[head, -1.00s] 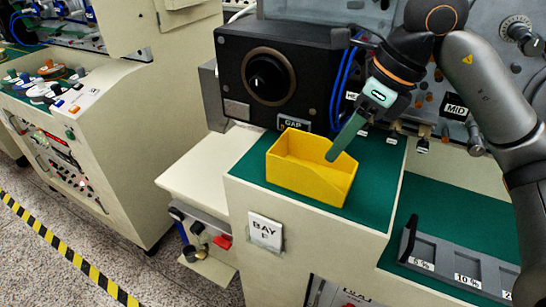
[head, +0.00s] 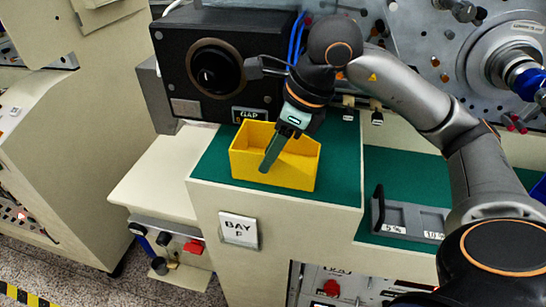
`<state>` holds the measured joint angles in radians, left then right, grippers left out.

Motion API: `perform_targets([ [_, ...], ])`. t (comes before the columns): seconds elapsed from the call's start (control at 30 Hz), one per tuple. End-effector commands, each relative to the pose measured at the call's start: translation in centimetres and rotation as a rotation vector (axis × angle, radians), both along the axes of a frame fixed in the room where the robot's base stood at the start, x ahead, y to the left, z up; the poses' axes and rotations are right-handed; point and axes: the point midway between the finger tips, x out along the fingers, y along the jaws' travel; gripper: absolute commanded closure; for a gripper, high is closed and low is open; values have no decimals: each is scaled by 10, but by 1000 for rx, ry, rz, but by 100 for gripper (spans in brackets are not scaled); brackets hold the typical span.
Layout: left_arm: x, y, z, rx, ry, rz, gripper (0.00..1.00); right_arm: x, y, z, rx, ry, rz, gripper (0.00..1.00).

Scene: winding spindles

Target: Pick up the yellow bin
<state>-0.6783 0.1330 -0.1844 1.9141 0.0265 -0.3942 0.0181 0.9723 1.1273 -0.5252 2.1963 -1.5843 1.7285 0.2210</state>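The yellow bin (head: 302,172) stands upright on the green mat of the raised ledge, in front of the black box marked GAP. My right gripper (head: 269,160) points down over the bin, near the middle of its opening. Its green finger overlaps the bin's front wall in the picture. Only one finger shows clearly, so the gap between the fingers is hidden. I cannot tell whether the finger touches the bin. My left gripper is not in view.
A grey slotted tray (head: 408,216) lies on the lower green surface at right. A BAY F sign (head: 239,230) is on the ledge's front. Green mat (head: 340,165) is clear right of the bin.

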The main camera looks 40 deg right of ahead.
Motion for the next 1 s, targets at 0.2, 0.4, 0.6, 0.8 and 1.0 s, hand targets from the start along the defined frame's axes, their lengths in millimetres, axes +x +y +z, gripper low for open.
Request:
perform_targets([
  [0.2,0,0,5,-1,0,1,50,8,10,-30,1,5,3,60],
  [0.4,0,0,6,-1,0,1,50,13,14,-44,0,1,1,60],
  [0.6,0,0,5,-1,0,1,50,13,14,-44,0,0,1,61],
  [0.8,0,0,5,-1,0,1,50,13,14,-44,0,0,1,84],
  [1.0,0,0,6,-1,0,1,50,13,14,-44,0,0,1,100],
])
